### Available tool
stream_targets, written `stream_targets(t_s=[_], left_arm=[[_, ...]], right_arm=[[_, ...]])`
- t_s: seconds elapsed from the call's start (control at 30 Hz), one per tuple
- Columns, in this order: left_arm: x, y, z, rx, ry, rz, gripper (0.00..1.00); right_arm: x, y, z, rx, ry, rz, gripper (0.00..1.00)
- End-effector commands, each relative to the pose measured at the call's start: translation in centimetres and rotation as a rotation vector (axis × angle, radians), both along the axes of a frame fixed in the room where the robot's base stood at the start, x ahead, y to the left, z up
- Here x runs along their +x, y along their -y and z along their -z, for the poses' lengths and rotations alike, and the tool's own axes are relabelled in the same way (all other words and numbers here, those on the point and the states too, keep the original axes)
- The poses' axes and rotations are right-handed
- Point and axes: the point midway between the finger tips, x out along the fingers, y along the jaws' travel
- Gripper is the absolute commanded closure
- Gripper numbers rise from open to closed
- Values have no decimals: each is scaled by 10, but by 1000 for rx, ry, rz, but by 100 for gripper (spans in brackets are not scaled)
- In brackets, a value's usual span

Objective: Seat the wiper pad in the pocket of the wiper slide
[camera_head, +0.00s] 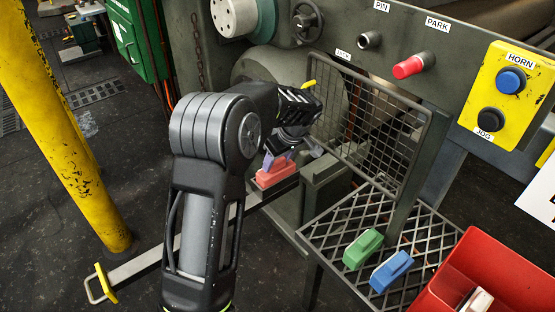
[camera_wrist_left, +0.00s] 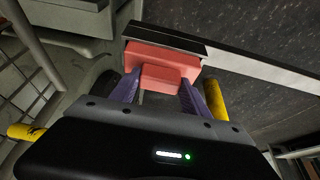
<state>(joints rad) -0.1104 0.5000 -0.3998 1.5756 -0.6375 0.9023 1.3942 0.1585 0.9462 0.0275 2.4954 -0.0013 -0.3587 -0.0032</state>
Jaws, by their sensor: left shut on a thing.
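The wiper pad is a red stepped block (camera_head: 276,172), held between the purple fingertips of my left gripper (camera_head: 280,158). In the left wrist view the pad (camera_wrist_left: 160,66) sits between both fingers (camera_wrist_left: 160,88), with a dark strip along its far edge. The wiper slide is a long grey bar (camera_head: 150,262) with a handle at its outer end. The pad shows over the bar's inner end; the bar (camera_wrist_left: 250,68) also runs off to the right in the wrist view. The pocket is hidden, and I cannot tell whether the pad touches it. My right gripper is out of view.
A green block (camera_head: 362,249) and a blue block (camera_head: 391,271) lie on a mesh shelf (camera_head: 335,222). A red bin (camera_head: 500,262) stands at the lower right. A wire guard (camera_head: 375,125) is right of my left gripper. A yellow post (camera_head: 60,120) stands left.

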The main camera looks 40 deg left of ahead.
Motion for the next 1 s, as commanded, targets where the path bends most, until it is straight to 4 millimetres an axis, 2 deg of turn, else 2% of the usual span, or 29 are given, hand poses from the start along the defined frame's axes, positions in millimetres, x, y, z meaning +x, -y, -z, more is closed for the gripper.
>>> stream_targets(t_s=[0.77, 0.8, 1.0], left_arm=[[0, 0, 20, 0, 1, 0, 100], [0, 0, 18, 1, 1, 0, 43], [0, 0, 18, 0, 1, 0, 26]], right_arm=[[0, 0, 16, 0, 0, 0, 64], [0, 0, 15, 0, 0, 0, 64], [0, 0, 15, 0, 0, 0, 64]])
